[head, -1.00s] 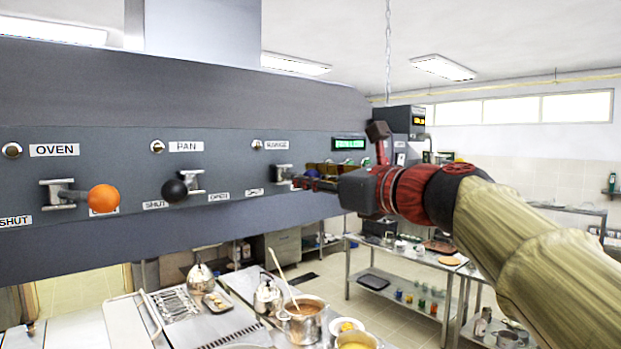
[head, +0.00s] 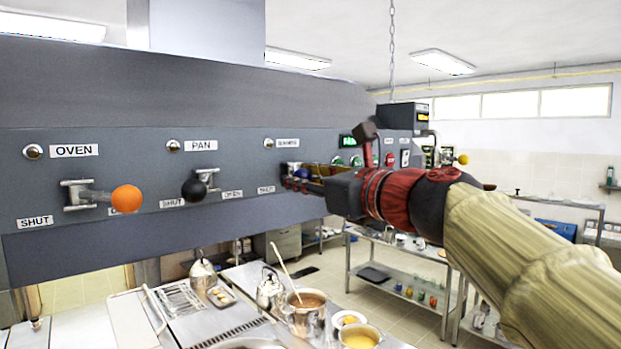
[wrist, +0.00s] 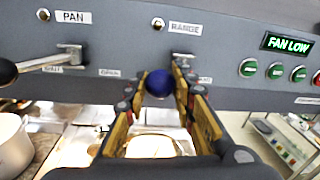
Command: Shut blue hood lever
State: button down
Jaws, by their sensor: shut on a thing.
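The blue hood lever's round knob (wrist: 160,83) is between the fingers of my gripper (wrist: 161,88) in the wrist view, below the RANGE label (wrist: 186,28). My gripper is shut on it. Its metal mount (wrist: 183,62) shows on the grey panel just right of the knob; most of the lever's arm is hidden.
The orange OVEN knob (head: 126,199) and black PAN knob (head: 194,189) stick out to the left on the grey hood panel (head: 230,150). Pots (head: 305,312) stand on the stove below.

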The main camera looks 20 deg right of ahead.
jog(key=shift+s+a+r, duration=0.15)
jog(key=shift+r, duration=0.25)
jog(key=shift+s+a+r, duration=0.1)
jog(key=shift+s+r, duration=0.05)
jog(key=shift+r, duration=0.2)
jog(key=c, duration=1.9)
grip_release()
jog(key=o, duration=0.3)
jog(key=shift+a, duration=0.15)
jog(key=shift+o, duration=0.7)
jog(key=shift+w+a+f, duration=0.25)
jog(key=shift+w+f, duration=0.05)
jog(key=shift+w, duration=0.25)
jog(key=shift+s+d+f, duration=0.1)
jog(key=shift+s+d, duration=0.35)
jog(key=shift+s, duration=0.05)
jog(key=v, duration=1)
jog(key=shift+s, duration=0.45)
